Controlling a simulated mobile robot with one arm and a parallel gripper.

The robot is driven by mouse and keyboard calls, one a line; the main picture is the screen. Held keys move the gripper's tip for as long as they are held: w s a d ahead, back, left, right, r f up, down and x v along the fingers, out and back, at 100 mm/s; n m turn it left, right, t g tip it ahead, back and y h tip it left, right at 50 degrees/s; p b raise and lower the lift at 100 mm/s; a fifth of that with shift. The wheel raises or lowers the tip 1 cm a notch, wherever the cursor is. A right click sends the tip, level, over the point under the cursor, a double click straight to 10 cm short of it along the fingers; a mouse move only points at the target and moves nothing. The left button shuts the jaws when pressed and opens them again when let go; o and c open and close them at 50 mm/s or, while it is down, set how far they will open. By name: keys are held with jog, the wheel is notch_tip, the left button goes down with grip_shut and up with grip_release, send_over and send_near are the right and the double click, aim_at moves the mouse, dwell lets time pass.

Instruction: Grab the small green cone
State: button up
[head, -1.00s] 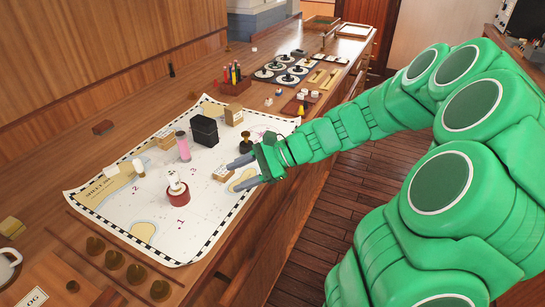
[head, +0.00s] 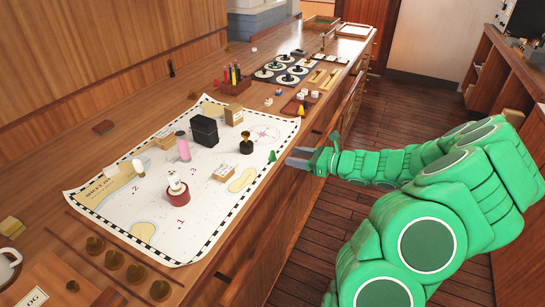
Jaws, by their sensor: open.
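The small green cone (head: 272,156) stands upright near the right edge of the map (head: 205,222) on the wooden counter. My gripper (head: 290,157) is just to the right of the cone, at the counter's front edge, with its grey fingers pointing left toward it. The gripper is open and nothing shows between the fingers. A small gap shows between the fingertips and the cone; whether they line up in depth I cannot tell.
A black and gold stamp (head: 246,144) stands left of the cone. A yellow cone (head: 301,110) stands behind. A black box (head: 204,130) and pink cylinder (head: 183,147) stand mid-map. The aisle floor at right is free.

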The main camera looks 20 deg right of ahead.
aim_at(277, 161)
jog(key=shift+x, duration=3.8)
jog(key=shift+w+d+f, duration=0.1)
jog(key=shift+d, duration=0.05)
jog(key=shift+c, duration=0.5)
grip_shut()
